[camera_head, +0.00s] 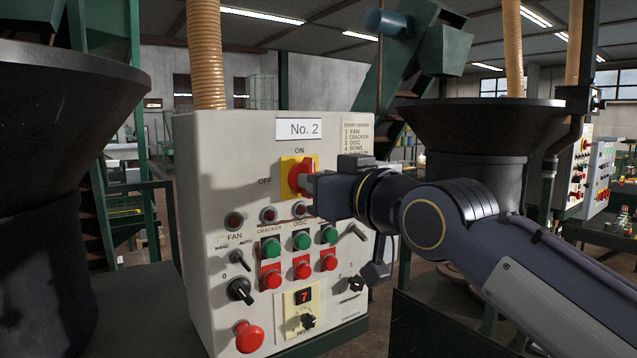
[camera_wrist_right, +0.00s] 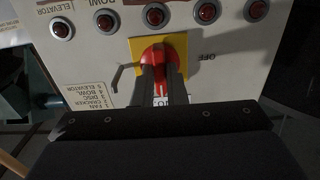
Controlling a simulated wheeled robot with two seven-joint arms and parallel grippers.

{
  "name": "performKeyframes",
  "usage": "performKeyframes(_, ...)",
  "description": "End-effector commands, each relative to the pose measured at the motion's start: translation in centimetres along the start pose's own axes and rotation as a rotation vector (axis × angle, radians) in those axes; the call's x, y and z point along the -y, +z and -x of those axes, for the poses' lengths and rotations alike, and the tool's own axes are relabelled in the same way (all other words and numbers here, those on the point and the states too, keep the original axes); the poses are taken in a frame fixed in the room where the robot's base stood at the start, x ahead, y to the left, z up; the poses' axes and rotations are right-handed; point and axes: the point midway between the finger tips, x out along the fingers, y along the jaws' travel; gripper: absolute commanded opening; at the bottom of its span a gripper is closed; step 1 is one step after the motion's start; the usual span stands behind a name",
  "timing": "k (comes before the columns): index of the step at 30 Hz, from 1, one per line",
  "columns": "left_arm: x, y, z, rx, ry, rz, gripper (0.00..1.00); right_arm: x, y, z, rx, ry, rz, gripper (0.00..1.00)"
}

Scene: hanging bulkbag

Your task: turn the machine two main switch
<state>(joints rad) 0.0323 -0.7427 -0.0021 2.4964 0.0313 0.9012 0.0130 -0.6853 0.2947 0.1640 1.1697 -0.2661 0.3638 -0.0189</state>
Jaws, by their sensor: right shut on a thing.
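The No. 2 control panel (camera_head: 230,200) stands in the middle of the head view. Its main switch is a red rotary handle (camera_head: 299,176) on a yellow plate (camera_head: 287,163), with ON printed above and OFF to the left. My right gripper (camera_head: 309,182) reaches in from the right and is shut on the red handle. In the right wrist view, the two dark fingers (camera_wrist_right: 163,88) are around the red handle (camera_wrist_right: 156,55) in front of the yellow plate (camera_wrist_right: 180,46). The fingers hide part of the handle. My left gripper is not in view.
Below the switch are indicator lamps, green and red push buttons (camera_head: 302,270), selector knobs (camera_head: 241,291) and a red mushroom button (camera_head: 249,337). Dark hoppers stand at left (camera_head: 50,190) and right (camera_head: 480,130). A ribbed hose (camera_head: 205,50) rises behind the panel.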

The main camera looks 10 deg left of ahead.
Motion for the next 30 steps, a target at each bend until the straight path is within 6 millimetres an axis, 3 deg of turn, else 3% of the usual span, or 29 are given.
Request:
performKeyframes(12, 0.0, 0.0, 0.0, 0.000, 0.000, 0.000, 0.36, 0.0, 0.2, -0.1, 0.004, -0.001, -0.009, 0.00)
performKeyframes(13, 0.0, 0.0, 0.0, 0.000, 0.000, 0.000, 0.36, 0.0, 0.2, -0.1, 0.004, -0.001, -0.009, 0.16)
performKeyframes(17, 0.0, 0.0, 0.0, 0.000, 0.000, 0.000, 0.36, 0.0, 0.1, 0.0, 0.003, -0.001, -0.008, 0.33)
performKeyframes(26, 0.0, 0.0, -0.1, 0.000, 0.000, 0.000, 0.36, 0.0, 0.1, 0.1, 0.001, 0.000, -0.006, 0.34)
performKeyframes(30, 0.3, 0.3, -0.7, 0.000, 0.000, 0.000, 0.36, 0.0, 0.2, 1.6, -0.001, 0.000, -0.006, 0.34)
